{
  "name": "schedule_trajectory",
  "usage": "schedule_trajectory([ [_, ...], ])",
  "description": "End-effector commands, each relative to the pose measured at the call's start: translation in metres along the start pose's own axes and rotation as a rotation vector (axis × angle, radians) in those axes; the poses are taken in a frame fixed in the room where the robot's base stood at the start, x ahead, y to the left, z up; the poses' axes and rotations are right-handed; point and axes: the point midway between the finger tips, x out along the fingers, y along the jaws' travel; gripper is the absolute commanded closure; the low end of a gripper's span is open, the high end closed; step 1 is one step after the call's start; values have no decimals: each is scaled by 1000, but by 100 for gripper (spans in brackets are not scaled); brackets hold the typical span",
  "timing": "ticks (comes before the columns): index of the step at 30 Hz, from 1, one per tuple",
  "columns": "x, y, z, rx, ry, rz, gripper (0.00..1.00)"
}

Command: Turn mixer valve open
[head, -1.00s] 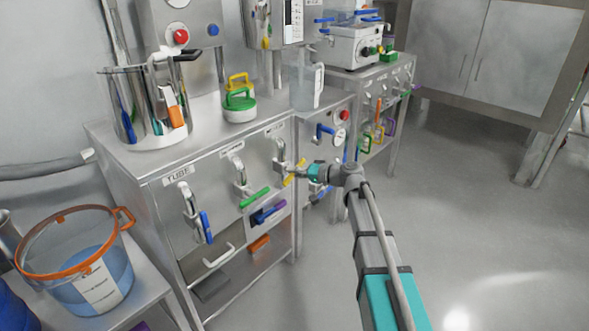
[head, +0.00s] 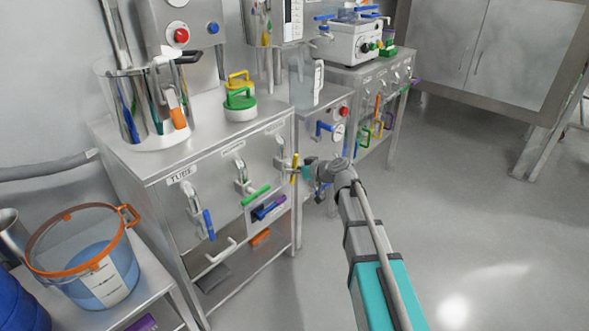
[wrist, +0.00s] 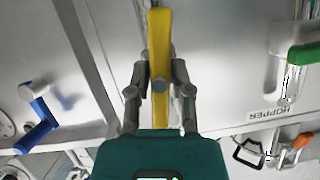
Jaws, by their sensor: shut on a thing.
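The yellow valve handle (head: 295,168) is on the rightmost of three valves on the front panel of the near steel cabinet. In the head view it stands nearly upright. My gripper (head: 301,173) is at the handle, reaching in from the right. In the wrist view, the yellow handle (wrist: 159,45) runs lengthwise between the fingers of my gripper (wrist: 159,83), which are shut on it from both sides. The valve's label is too small to read in the head view. Part of the valve body is hidden behind the handle and gripper.
The neighbouring green handle (head: 256,196) is on the valve labelled HOPPER (wrist: 267,113). A blue handle (head: 208,224) hangs on the leftmost valve. Another blue valve handle (wrist: 38,130) is on the adjoining unit. The floor to the right is clear.

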Motion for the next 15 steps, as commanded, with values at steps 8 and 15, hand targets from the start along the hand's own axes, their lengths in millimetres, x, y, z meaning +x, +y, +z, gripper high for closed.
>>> schedule_trajectory([
  [8, -1, -2, 1, -134, -4, 52, 100],
  [15, 0, -1, 0, -169, -4, 67, 100],
])
